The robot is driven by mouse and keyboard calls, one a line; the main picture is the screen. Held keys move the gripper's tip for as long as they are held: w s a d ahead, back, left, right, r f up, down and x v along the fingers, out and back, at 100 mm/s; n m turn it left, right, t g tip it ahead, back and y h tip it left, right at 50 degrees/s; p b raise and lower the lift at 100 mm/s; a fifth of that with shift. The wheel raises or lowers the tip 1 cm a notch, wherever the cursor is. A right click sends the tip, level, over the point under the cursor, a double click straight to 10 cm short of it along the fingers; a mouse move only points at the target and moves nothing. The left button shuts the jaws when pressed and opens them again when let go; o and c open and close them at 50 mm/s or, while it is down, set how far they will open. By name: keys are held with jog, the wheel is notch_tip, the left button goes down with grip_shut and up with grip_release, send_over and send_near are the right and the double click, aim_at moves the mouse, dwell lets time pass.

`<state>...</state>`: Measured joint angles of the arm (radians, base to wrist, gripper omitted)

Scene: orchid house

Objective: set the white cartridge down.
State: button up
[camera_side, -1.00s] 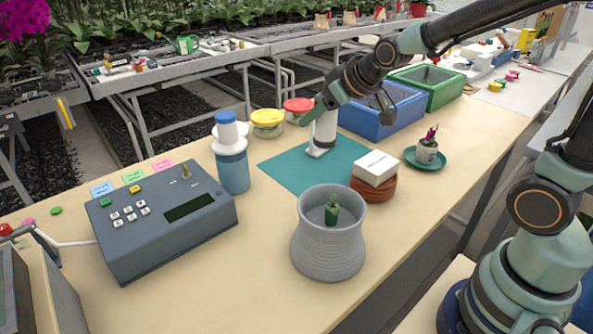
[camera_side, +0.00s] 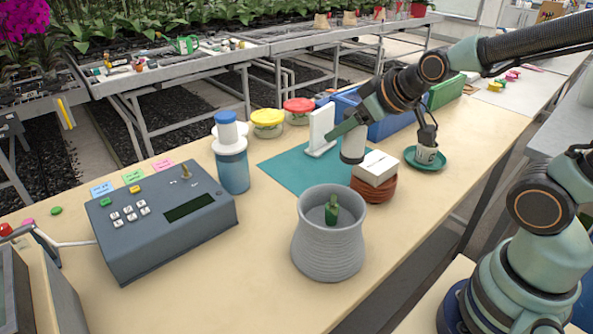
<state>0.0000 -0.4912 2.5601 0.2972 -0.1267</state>
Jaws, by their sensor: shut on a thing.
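The white cartridge (camera_side: 353,148) is an upright white cylinder at the end of my arm, over the right part of the teal mat (camera_side: 290,170). My gripper (camera_side: 349,130) is shut on its upper part. The cartridge is just left of a white box (camera_side: 376,166). Whether its lower end touches anything I cannot tell. A white upright stand (camera_side: 321,130) with a flat foot is on the mat, to the left of the cartridge.
The white box lies on terracotta saucers (camera_side: 374,190). A grey ribbed pot (camera_side: 328,245) stands in front. Blue crate (camera_side: 385,127) and green crate (camera_side: 447,91) are behind.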

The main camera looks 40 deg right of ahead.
jog(key=shift+w, duration=0.1)
jog(key=w+d+r+m+h, duration=0.1)
jog(key=w+d+r, duration=0.1)
jog(key=w+d, duration=0.45)
jog(key=w+d+r+m+h, duration=0.1)
jog(key=w+d+r+m, duration=0.15)
jog(key=w+d, duration=0.45)
jog(key=shift+n, duration=0.45)
jog(key=f, duration=0.6)
jog(key=w+f, duration=0.1)
jog(key=f, duration=0.6)
jog(key=a+f, duration=0.1)
jog(key=f, duration=0.5)
jog(key=shift+w+f, duration=0.15)
jog(key=shift+f, duration=0.1)
jog(key=shift+f, duration=0.15)
jog(key=o, duration=1.4)
jog(key=shift+c, duration=0.2)
